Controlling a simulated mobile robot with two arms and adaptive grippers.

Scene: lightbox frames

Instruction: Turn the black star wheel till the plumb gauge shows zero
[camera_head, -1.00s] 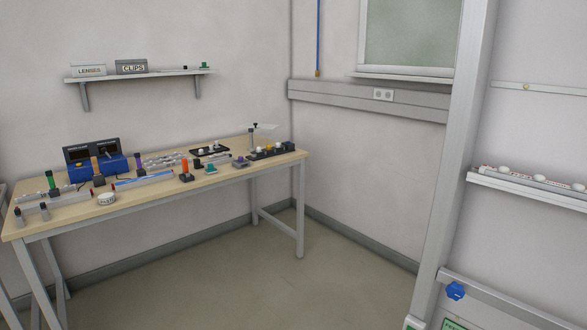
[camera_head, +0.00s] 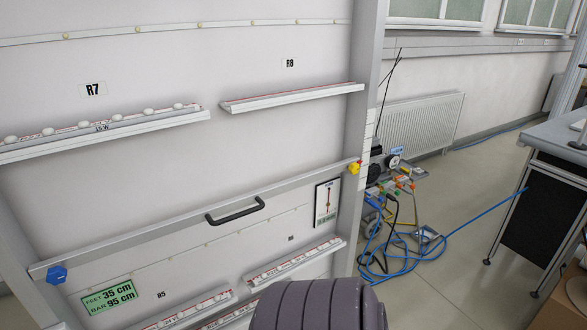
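A plumb gauge (camera_head: 327,203), a small white plate with a dark frame and a red pointer, is fixed near the right post of the white frame. The pointer looks about upright; its scale is too small to read. I see no black star wheel for certain. A blue star knob (camera_head: 57,275) sits at the left end of the crossbar and a yellow one (camera_head: 354,168) at the right end. Neither of my grippers shows; a dark grey ribbed part, which seems to be mine, fills the bottom middle.
The crossbar (camera_head: 150,235) carries a black handle (camera_head: 236,211). A green sign (camera_head: 108,294) reads feet 35 cm, bar 95 cm. Ledges (camera_head: 291,97) line the frame. Blue hoses and a cart (camera_head: 410,170) clutter the floor right of it. A bench (camera_head: 560,140) stands farther right.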

